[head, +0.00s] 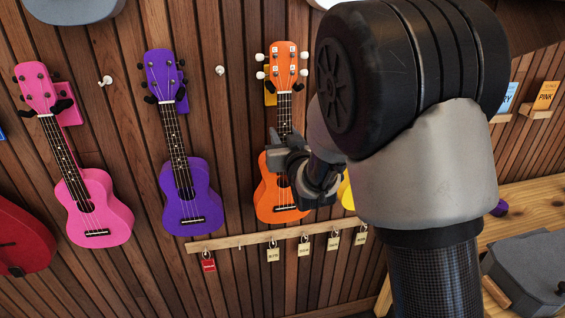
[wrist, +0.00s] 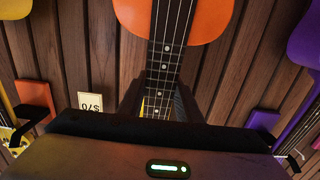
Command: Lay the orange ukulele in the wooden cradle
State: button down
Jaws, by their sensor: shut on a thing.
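The orange ukulele (head: 278,197) is upright against the slatted wall, headstock up, with a yellow block behind its headstock. I cannot tell whether the wall hook still bears it. My gripper (head: 288,160) is at the lower neck, just above the body, partly hidden by my wrist. In the wrist view the orange body (wrist: 172,18) is at the top, and my gripper (wrist: 164,85) is shut with one finger on each side of the neck. I cannot make out the wooden cradle for certain; my arm hides part of the right side.
A purple ukulele (head: 192,200) and a pink one (head: 100,215) hang to the left. A wooden rail (head: 225,243) with hanging tags runs below. A wooden bench (head: 535,205) with a grey case (head: 530,270) is at the right. A bare peg (head: 220,70) sits between purple and orange.

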jog(key=shift+r, duration=0.2)
dwell(0.5)
jog(key=shift+r+p, duration=0.55)
jog(key=shift+r, duration=0.7)
jog(key=shift+b+v, duration=1)
jog(key=shift+v, duration=1.5)
jog(key=shift+f, duration=0.15)
jog(key=shift+s+d, duration=0.1)
jog(key=shift+s, duration=0.25)
jog(key=shift+b+v, duration=1.1)
jog(key=shift+v, duration=1.55)
jog(key=shift+d+f, duration=0.1)
